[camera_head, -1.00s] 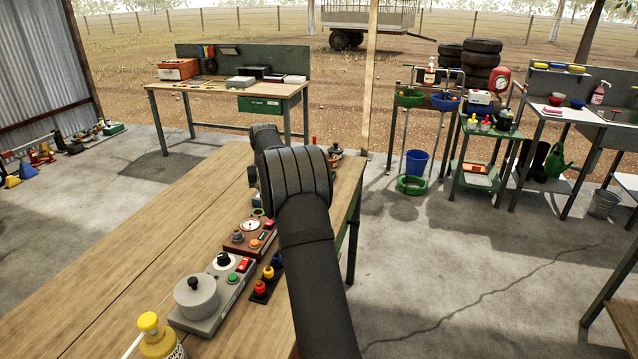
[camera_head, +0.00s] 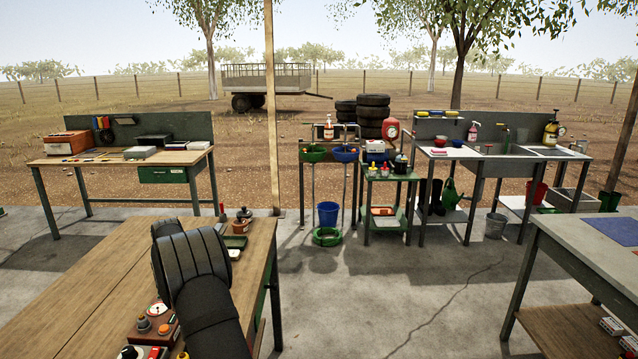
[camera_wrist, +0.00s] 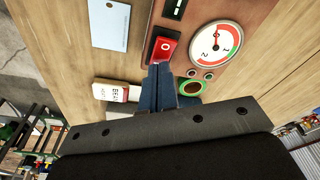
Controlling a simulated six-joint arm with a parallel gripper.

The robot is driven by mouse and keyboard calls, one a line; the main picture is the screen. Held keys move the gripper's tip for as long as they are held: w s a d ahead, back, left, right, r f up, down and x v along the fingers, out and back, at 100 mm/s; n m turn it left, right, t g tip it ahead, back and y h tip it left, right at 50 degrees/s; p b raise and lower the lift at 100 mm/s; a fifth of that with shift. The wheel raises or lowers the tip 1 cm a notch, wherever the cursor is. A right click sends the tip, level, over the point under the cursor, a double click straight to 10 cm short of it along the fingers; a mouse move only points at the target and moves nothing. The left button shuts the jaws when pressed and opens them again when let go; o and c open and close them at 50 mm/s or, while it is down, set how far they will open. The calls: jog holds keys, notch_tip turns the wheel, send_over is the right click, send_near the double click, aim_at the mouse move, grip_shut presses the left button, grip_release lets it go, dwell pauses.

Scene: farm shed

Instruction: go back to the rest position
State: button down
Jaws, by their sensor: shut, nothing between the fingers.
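My gripper (camera_wrist: 162,88) shows in the wrist view with its two dark fingers together and nothing between them. I cannot tell whether the fingertips touch the panel. In the head view my black arm reaches over the wooden table (camera_head: 95,290) at lower left and hides my gripper.
A brown control box (camera_head: 153,325) sits beside my arm on the table. A white label plate (camera_wrist: 110,25) and a small lettered block (camera_wrist: 116,91) lie near the panel. A grey-topped bench (camera_head: 580,245) stands at right. Concrete floor (camera_head: 400,300) is open between.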

notch_tip(320, 180, up, 6)
jog(key=shift+f, duration=0.1)
notch_tip(320, 180, down, 6)
jog(key=shift+r, duration=0.15)
notch_tip(320, 180, up, 8)
jog(key=d+f+m+g+y, duration=0.1)
jog(key=d+f+m, duration=0.1)
jog(key=d+f, duration=0.2)
jog(key=s+d+f+m+g+y, duration=0.1)
jog(key=d+f, duration=0.4)
jog(key=d, duration=0.6)
jog(key=s+d+f+m+g, duration=0.1)
jog(key=d+f+m+g, duration=0.1)
jog(key=d+f+m, duration=0.3)
jog(key=d, duration=0.3)
jog(key=shift+d+f+y, duration=0.2)
jog(key=shift+f+y, duration=0.05)
jog(key=shift+y, duration=0.15)
